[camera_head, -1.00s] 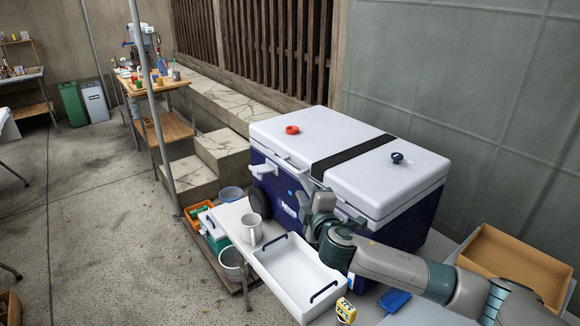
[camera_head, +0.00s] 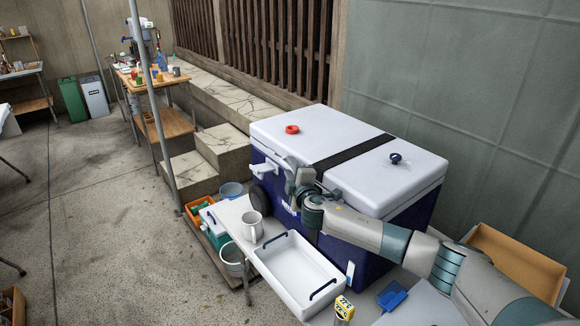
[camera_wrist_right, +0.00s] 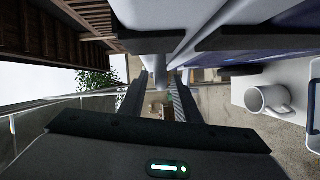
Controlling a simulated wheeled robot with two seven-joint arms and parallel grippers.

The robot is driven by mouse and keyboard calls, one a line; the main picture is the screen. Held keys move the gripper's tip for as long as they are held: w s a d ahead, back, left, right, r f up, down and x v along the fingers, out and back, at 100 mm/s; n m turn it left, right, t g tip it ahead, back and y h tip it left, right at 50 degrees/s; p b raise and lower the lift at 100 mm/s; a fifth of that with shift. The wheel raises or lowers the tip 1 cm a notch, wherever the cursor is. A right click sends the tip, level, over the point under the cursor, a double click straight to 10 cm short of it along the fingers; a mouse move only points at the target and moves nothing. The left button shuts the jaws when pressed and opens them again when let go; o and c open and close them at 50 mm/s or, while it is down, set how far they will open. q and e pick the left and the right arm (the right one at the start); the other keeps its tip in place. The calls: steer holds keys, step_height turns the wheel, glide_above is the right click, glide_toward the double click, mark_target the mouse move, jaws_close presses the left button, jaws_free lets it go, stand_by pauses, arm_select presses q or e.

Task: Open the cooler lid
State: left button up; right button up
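The large cooler (camera_head: 378,268) has a blue body and a white top divided by a dark strip. The left lid (camera_head: 300,137) carries a red ring and the right lid (camera_head: 395,180) a dark blue knob; both lie closed. My right gripper (camera_head: 296,180) is at the cooler's front, by the lid's front edge, left of the dark strip. In the right wrist view its fingers (camera_wrist_right: 158,98) are spread, with a pale protruding part of the cooler (camera_wrist_right: 160,75) between or just beyond them. Contact is unclear. My left gripper is not in view.
A white tray (camera_head: 272,268) with blue handles and a white mug (camera_head: 252,226) stand before the cooler. A yellow-black item (camera_head: 344,308) and a blue scoop-like item (camera_head: 392,295) lie near my right arm. A cardboard box (camera_head: 518,258) is at right. A pole (camera_head: 152,100) stands left.

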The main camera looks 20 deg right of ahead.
steer(key=shift+w, duration=0.55)
jaws_close()
